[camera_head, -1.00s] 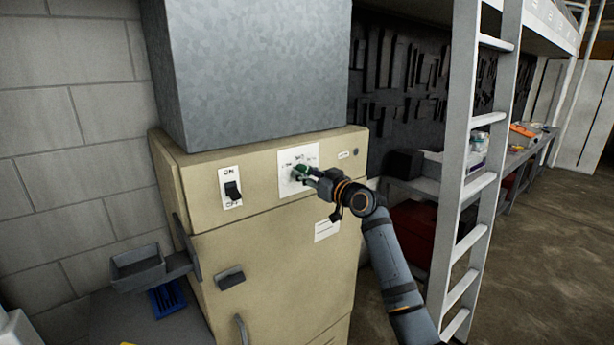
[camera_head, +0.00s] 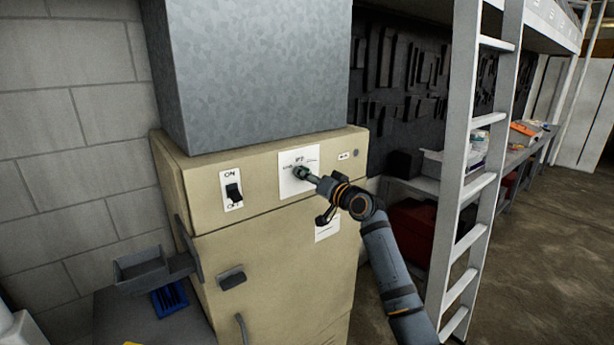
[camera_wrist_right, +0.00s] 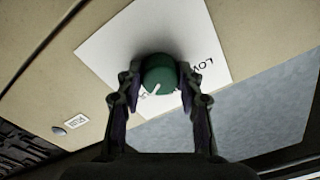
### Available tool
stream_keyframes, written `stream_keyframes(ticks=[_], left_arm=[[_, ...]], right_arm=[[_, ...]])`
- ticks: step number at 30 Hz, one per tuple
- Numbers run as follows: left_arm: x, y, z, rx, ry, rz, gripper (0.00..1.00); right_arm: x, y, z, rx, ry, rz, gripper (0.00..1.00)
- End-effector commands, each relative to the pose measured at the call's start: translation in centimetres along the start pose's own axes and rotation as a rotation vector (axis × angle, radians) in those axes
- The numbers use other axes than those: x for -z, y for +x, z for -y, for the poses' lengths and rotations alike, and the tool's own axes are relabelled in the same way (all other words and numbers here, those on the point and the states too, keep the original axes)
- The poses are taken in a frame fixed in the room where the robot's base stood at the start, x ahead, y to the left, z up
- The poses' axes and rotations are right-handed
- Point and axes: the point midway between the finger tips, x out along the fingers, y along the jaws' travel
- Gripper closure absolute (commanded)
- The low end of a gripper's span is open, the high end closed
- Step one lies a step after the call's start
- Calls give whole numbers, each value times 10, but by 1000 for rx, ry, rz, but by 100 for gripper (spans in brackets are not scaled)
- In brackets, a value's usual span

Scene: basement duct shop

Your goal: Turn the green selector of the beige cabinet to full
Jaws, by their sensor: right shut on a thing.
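The beige cabinet (camera_head: 285,265) stands against the block wall. Its green selector (camera_head: 301,173) sits on a white label plate (camera_head: 300,187) on the upper front; the gripper partly covers it. In the right wrist view the selector (camera_wrist_right: 160,72) is a round green knob with a pale pointer mark toward its lower left edge. The word starting "LOW" shows on the plate at the right; other markings are hidden or too small to read. My right gripper (camera_head: 308,176) is shut on the selector, with one finger on each side in the wrist view (camera_wrist_right: 160,85). My left gripper is not in view.
A black ON/OFF switch (camera_head: 233,193) is left of the selector, and a dark handle (camera_head: 231,278) is below. A grey tray (camera_head: 140,266) is at the cabinet's left. A ladder (camera_head: 475,190) and a workbench (camera_head: 425,186) stand to the right.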

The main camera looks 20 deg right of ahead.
Motion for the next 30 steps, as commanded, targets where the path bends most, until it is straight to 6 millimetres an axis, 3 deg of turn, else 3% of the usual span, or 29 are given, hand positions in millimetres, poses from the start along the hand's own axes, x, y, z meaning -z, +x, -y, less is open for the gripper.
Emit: stream_keyframes(ticks=[12, 13, 18, 26, 30], left_arm=[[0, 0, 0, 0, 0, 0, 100], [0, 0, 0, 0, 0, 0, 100], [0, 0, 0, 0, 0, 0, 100], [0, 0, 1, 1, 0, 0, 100], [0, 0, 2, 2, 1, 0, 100]], right_arm=[[1, 0, 0, 1, 9, -2, 95], [1, 0, 0, 1, 9, -2, 62], [0, 0, 0, 0, 8, -2, 40], [0, 0, 0, 0, 7, -1, 40], [0, -11, -1, -2, 4, -1, 40]])
